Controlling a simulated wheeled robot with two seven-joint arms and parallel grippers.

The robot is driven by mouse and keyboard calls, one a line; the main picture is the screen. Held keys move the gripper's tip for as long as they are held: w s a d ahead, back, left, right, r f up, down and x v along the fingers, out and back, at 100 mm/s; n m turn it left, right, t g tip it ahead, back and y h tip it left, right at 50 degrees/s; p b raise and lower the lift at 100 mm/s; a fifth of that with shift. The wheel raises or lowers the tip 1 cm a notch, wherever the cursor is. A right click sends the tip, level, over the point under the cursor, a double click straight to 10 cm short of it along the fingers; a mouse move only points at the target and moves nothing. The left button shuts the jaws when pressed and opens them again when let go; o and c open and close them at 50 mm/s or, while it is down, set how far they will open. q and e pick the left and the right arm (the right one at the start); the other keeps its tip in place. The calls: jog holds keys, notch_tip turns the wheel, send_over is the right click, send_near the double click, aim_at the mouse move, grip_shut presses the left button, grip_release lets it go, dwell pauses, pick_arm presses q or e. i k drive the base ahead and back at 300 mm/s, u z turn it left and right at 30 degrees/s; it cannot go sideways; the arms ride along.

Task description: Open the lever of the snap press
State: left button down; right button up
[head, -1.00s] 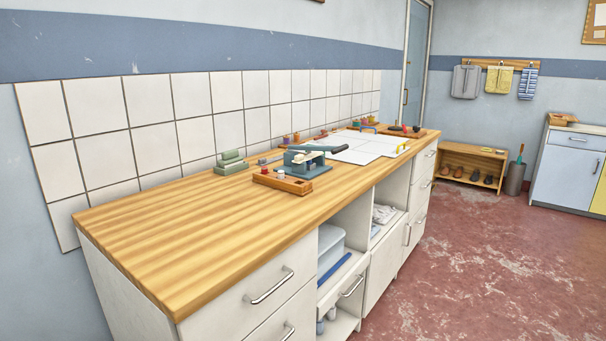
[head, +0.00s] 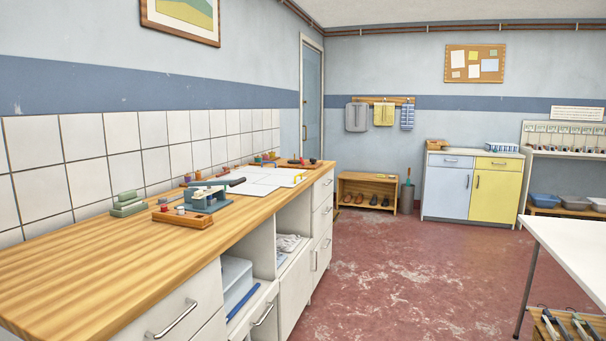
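The snap press (head: 203,197) is a small blue-grey device on the wooden counter (head: 95,262) at the left. Its lever (head: 222,182) has a dark grip at its right end and lies roughly level above the body. A wooden tray (head: 183,218) with small round pieces sits at its front left. The press is small in view, so its finer parts are hard to tell. Neither of my grippers shows in the head view.
Stacked green blocks (head: 128,204) stand left of the press, and white boards (head: 268,180) lie beyond it. Open shelves and drawers are under the counter. A white table (head: 572,245) stands at the right. The red floor (head: 400,270) between is clear.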

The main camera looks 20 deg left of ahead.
aim_at(232, 183)
jog(key=z, duration=0.4)
jog(key=i, duration=1)
jog(key=u, duration=0.7)
jog(key=i, duration=0.85)
jog(key=u, duration=0.85)
